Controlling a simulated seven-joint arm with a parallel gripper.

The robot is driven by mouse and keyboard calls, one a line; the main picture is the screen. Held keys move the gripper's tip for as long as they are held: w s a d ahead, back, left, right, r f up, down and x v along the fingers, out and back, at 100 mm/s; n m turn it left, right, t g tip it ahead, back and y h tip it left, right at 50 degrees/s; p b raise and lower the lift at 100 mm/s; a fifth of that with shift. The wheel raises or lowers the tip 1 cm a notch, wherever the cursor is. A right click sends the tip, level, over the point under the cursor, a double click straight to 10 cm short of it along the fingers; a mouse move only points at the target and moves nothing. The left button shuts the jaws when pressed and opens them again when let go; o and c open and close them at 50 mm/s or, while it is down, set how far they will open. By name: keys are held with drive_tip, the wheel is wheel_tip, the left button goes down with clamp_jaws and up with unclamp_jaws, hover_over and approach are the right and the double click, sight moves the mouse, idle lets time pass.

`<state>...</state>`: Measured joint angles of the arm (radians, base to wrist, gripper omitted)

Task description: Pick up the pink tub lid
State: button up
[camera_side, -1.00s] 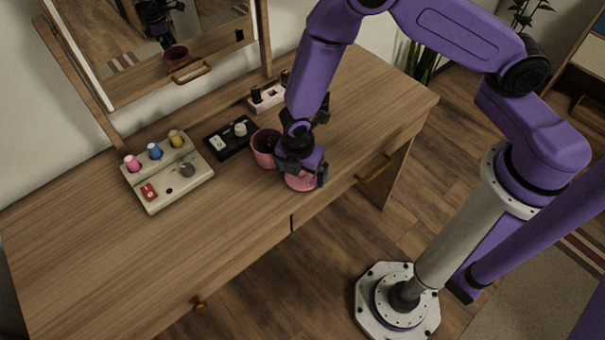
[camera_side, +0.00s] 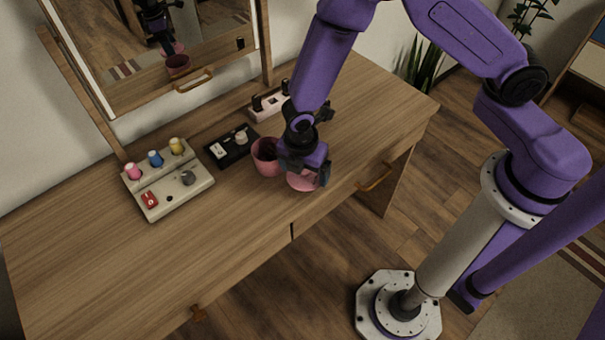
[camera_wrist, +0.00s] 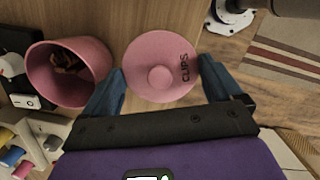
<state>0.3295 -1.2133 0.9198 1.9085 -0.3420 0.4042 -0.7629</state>
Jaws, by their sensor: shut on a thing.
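The pink tub lid (camera_wrist: 148,58) is a round disc with a small knob and dark lettering reading "CLIPS" in the wrist view. My gripper (camera_wrist: 165,82) is shut on it, with a blue finger at each side of the disc. In the side view the lid (camera_side: 301,182) shows below my gripper (camera_side: 306,178), partly hidden by it. The lid appears raised a little above the desk. The open pink tub (camera_wrist: 68,72) stands to the left with dark brown things inside; it also shows in the side view (camera_side: 265,160).
A cream panel (camera_side: 168,196) with coloured knobs and a black switch box (camera_side: 230,147) sit left of the tub. A pale pink holder (camera_side: 268,104) stands behind, below the mirror (camera_side: 165,60). The desk's left front (camera_side: 120,260) is clear.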

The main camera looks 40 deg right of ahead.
drive_tip(key=s+d+r, duration=0.6)
drive_tip(key=s+r, duration=0.3)
drive_tip(key=s, duration=0.2)
hover_over(305, 173)
drive_tip(key=shift+r, duration=0.1)
drive_tip(key=w+a, duration=0.2)
drive_tip(key=w, duration=0.9)
drive_tip(key=shift+n, duration=0.4)
drive_tip(key=shift+w+f, duration=0.1)
drive_tip(key=shift+f, duration=2.8)
drive_tip(key=shift+f, duration=0.2)
drive_tip(key=o, duration=0.7)
